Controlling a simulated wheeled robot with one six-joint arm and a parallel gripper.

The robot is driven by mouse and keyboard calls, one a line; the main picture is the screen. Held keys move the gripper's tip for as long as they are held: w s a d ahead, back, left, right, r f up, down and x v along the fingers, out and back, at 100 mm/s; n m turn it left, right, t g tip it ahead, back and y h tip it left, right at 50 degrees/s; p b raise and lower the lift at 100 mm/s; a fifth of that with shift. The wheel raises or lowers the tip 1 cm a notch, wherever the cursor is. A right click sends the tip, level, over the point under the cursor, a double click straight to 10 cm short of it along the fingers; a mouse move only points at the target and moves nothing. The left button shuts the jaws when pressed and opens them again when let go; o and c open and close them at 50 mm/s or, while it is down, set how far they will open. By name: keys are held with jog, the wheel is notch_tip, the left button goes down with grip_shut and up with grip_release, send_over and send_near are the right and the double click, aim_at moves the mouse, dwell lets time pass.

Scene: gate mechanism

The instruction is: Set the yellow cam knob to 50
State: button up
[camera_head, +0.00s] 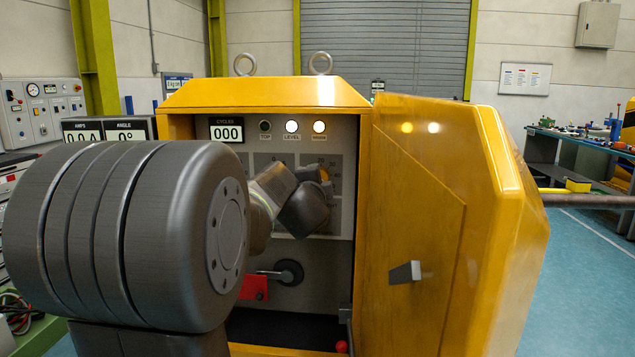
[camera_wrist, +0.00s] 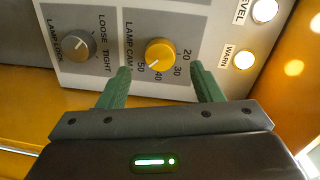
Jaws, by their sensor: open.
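The yellow cam knob (camera_wrist: 160,53) is on a grey panel in the wrist view, with a scale from 20 to 50 around it. Its white mark points to the lower left, toward the 40 to 50 side; the exact reading is hard to tell. My gripper (camera_wrist: 161,69) is open, its two green fingers apart on the left and right, tips just below the knob and not visibly touching it. In the head view, my gripper (camera_head: 308,203) is at the cabinet panel and hides most of the knob (camera_head: 325,174).
A grey lamp lock knob (camera_wrist: 79,45), marked loose and tight, is left of the yellow knob. The lit warn lamp (camera_wrist: 244,60) is to its right. The open yellow cabinet door (camera_head: 412,220) stands close on the right. A black crank handle (camera_head: 288,272) and red part (camera_head: 254,288) are below.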

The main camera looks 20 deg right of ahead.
jog(key=p+v, duration=0.1)
jog(key=v, duration=0.8)
dwell(1.0)
